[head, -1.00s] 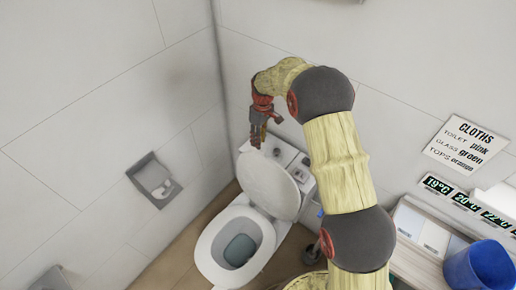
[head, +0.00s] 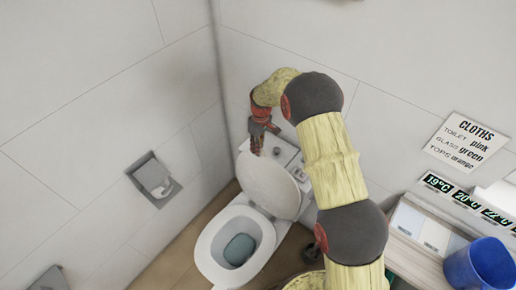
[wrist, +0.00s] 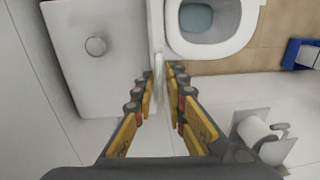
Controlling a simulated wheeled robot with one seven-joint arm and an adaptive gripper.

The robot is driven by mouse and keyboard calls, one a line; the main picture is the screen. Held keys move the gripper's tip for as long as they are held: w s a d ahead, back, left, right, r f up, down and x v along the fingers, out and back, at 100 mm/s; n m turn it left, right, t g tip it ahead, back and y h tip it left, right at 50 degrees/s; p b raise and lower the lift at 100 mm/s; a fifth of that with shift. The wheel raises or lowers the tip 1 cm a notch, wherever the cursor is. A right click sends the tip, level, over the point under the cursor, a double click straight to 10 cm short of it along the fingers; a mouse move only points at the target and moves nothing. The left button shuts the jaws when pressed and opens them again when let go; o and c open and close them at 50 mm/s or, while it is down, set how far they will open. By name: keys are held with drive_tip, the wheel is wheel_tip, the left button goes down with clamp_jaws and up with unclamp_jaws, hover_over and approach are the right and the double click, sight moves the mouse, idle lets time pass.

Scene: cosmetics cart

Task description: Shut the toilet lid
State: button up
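The toilet (head: 208,250) stands in the corner, its white seat ring and bowl uncovered. Its lid (head: 266,186) is raised, leaning back towards the cistern. My gripper (head: 256,152) points down at the lid's upper edge, seen from the head. In the wrist view the lid (wrist: 157,35) shows nearly edge-on as a thin white strip between the cistern and the seat (wrist: 238,48). My gripper's fingers (wrist: 161,74) are apart, with the lid's edge appearing between their tips. Whether either finger touches the lid cannot be told.
The cistern top (wrist: 72,85) with its round button is close behind the lid. A paper holder (head: 154,180) is on the left wall. On the right are a counter (head: 408,222) and a blue bucket (head: 480,266). The space in front of the lid, over the bowl, is clear.

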clamp_jaws()
idle(0.4)
